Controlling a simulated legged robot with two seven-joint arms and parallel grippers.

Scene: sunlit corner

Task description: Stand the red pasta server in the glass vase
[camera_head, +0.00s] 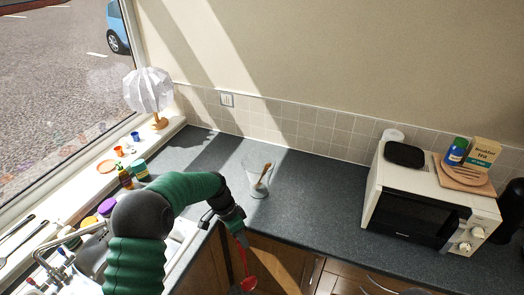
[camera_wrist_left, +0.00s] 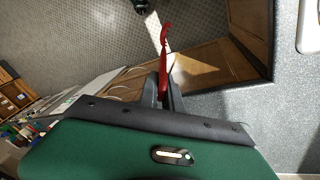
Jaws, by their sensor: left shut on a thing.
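The red pasta server (camera_head: 248,280) hangs below my left gripper (camera_head: 239,229), in front of the counter's front edge in the head view. My left gripper is shut on it; in the left wrist view the red pasta server (camera_wrist_left: 164,62) sticks out from between the two dark fingers (camera_wrist_left: 163,92). The clear glass vase (camera_head: 258,178) stands upright on the counter, just beyond my left gripper, with a brown wooden utensil inside. The vase does not show clearly in the left wrist view.
A white microwave (camera_head: 428,208) stands on the counter at the right, with a board, a box and a jar on top. A white lamp (camera_head: 149,90) and small jars line the windowsill at the left. The dark counter (camera_head: 310,200) is clear between vase and microwave.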

